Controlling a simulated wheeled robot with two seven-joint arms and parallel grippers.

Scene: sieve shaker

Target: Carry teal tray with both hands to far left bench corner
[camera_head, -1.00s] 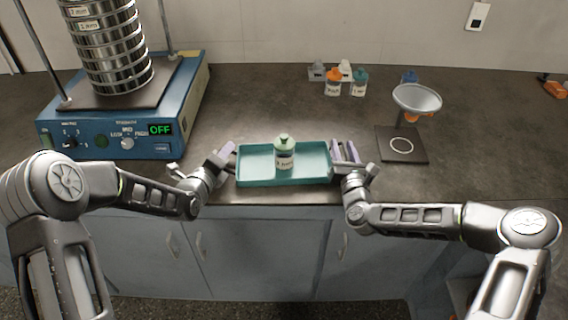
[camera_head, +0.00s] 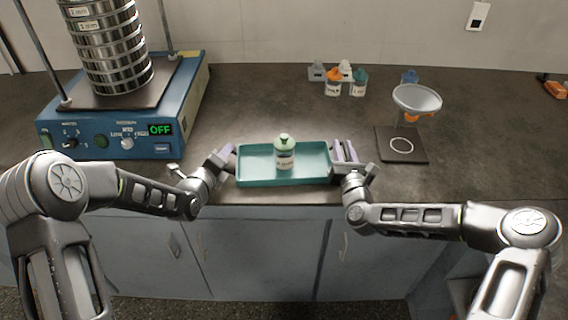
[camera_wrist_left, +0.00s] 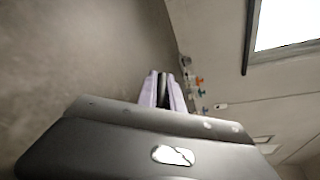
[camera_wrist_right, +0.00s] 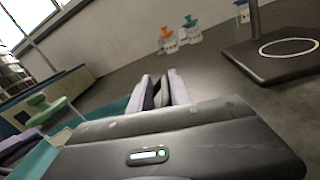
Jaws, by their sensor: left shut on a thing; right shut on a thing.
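The teal tray (camera_head: 256,177) is near the front edge of the bench in the head view. A bottle with a green lid (camera_head: 285,152) stands upright in it. My left gripper (camera_head: 229,158) is shut on the tray's left end. My right gripper (camera_head: 340,160) is shut on its right end. In the right wrist view, part of the tray (camera_wrist_right: 112,108) and the bottle's green lid (camera_wrist_right: 47,111) show beside my gripper (camera_wrist_right: 161,88). In the left wrist view, my fingers (camera_wrist_left: 162,90) are close together and the tray is hidden. I cannot tell whether the tray touches the bench.
The blue sieve shaker (camera_head: 180,115) with its sieve stack fills the bench's left; its display reads OFF. Several small bottles (camera_head: 333,88) stand at the back. A funnel stand (camera_head: 402,152) is to the right. Bare bench lies behind the tray.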

